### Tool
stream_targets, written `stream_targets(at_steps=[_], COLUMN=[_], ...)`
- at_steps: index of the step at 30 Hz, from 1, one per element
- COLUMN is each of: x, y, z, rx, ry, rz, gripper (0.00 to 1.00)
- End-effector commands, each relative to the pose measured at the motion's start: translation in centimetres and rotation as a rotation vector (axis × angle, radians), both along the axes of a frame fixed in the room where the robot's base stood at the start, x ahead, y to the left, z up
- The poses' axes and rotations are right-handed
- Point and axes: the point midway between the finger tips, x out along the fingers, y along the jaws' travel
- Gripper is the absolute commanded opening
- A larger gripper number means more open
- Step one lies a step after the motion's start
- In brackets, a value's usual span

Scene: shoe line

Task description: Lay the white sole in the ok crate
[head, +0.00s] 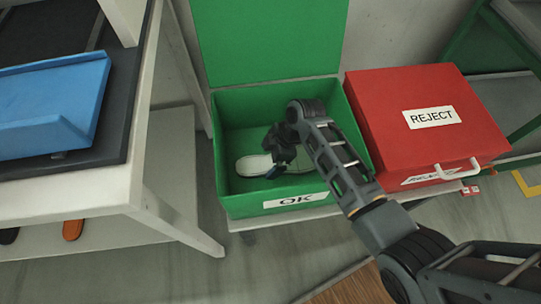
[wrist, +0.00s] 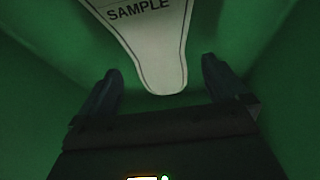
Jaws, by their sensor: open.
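The green ok crate (head: 222,170) stands open with its lid raised, and OK is on its front label. A white sole (head: 253,165) lies on the crate floor, with my arm hiding part of it. My gripper (head: 272,165) is down inside the crate beside the visible white end. In the wrist view my gripper (wrist: 160,66) is open, with a finger on each side and nothing clasped. A pale sole-shaped piece (wrist: 150,40) marked SAMPLE lies ahead, its narrow end between the fingers; I cannot tell whether it is the same sole.
A shut red crate (head: 390,130) marked REJECT stands right of the ok crate. On the left is a white-framed bench (head: 120,195) with a blue tray (head: 50,105). The crate's green walls are close around my gripper.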

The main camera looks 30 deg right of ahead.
Motion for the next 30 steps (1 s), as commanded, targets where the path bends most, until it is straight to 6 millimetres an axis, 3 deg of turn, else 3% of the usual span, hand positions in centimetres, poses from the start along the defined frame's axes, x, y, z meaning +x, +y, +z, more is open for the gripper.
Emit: stream_targets(at_steps=[8, 21, 30], x=[-0.1, -0.9, -1.1], y=[-0.2, -2.4, -2.8], z=[0.6, 6.5, 7.2], rx=[0.000, 0.000, 0.000], ry=[0.000, -0.001, 0.000], rz=[-0.001, 0.000, 0.000], gripper=[1.00, 1.00, 1.00])
